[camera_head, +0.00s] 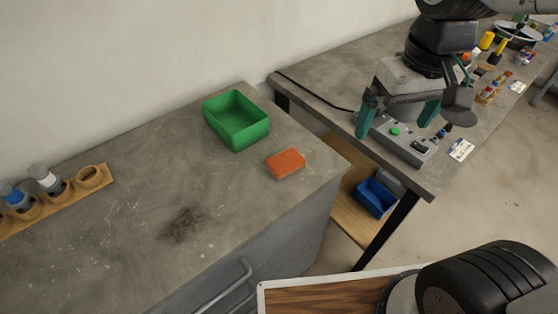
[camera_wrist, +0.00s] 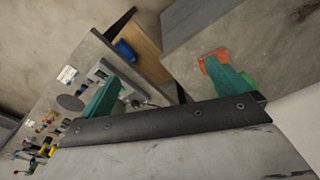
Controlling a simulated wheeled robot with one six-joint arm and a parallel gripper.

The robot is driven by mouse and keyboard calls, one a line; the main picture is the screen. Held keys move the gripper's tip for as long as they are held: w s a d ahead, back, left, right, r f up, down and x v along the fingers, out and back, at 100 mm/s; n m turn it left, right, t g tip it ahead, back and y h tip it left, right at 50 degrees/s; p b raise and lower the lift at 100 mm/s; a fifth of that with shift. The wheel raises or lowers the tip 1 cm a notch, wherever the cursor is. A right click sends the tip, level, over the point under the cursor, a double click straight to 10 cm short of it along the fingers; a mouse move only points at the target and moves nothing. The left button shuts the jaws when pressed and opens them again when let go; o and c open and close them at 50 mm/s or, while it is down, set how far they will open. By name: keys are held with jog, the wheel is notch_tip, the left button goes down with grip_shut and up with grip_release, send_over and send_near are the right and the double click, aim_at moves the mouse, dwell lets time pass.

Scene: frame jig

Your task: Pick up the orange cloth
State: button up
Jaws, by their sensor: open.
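The orange cloth (camera_head: 286,163) is a small folded block lying flat on the grey worktop, near its right corner in the head view. In the wrist view the cloth (camera_wrist: 213,60) is partly hidden behind one green finger. My gripper (camera_head: 400,115) is open and empty, with its green fingertips wide apart. It hangs at the upper right of the head view, to the right of the cloth and apart from it. In the wrist view my gripper (camera_wrist: 170,90) shows a finger at each side.
A green open bin (camera_head: 236,132) stands just behind and left of the cloth. A wooden rack (camera_head: 95,183) with bottles is at the far left. A grey control box (camera_head: 412,150) sits on the second table behind my gripper. A blue bin (camera_head: 376,198) is on the lower shelf.

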jog(key=w+a+f+n, duration=0.2)
jog(key=w+a+f, duration=0.4)
jog(key=w+a, duration=0.25)
jog(key=n, duration=0.2)
send_over(286, 159)
jog(key=shift+g, duration=0.4)
notch_tip(286, 159, down, 6)
jog(key=shift+s+a, duration=0.1)
notch_tip(286, 159, down, 8)
jog(key=shift+f, duration=0.1)
jog(key=c, duration=0.9)
